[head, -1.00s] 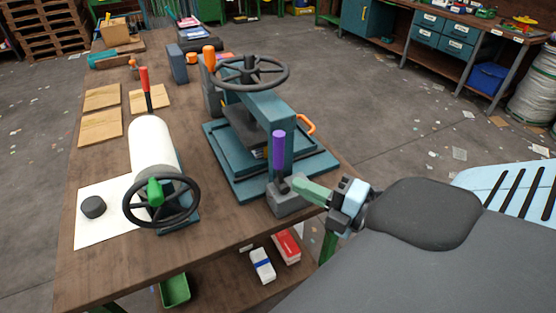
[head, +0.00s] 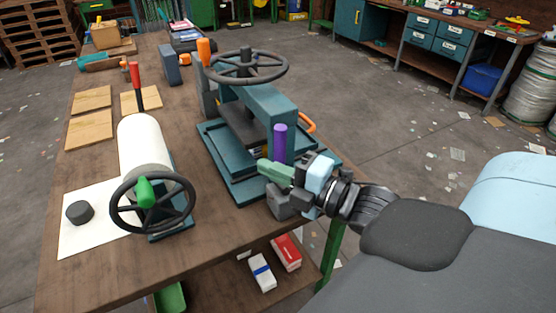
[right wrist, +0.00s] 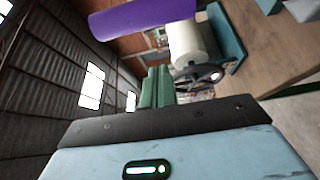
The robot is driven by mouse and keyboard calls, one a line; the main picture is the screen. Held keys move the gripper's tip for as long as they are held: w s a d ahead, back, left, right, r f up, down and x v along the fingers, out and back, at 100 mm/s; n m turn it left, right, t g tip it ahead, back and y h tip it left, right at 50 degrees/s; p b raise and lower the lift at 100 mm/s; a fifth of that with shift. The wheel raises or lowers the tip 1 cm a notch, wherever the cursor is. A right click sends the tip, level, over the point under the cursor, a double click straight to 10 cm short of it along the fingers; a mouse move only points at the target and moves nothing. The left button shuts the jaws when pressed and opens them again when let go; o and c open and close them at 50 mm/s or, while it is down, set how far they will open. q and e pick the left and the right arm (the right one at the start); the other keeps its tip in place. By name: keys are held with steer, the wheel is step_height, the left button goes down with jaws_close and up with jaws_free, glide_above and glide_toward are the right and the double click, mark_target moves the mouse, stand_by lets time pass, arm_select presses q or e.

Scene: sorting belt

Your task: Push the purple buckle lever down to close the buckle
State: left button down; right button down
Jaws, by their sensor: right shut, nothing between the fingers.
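The purple buckle lever (head: 280,142) stands upright at the front right corner of the teal press. In the right wrist view the purple lever (right wrist: 140,17) crosses the top, beyond the green fingertips (right wrist: 156,72). The gripper partly hides the lever's foot and the base. My left gripper is not in view.
The teal press (head: 240,185) with a black handwheel (head: 245,67) stands behind the lever. An orange handle (head: 308,122) is on its right side. A white roller (head: 145,148) with its own handwheel stands to the left. Bare tabletop (head: 215,225) lies between them.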

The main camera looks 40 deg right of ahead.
mark_target(282, 159)
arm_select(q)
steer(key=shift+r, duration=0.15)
arm_select(e)
steer(key=d, duration=0.1)
steer(key=w+d, duration=0.1)
steer(key=d, duration=0.1)
steer(key=shift+w+d, duration=0.2)
steer(key=shift+w, duration=0.1)
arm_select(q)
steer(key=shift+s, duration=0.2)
arm_select(e)
steer(key=shift+w+d, duration=0.1)
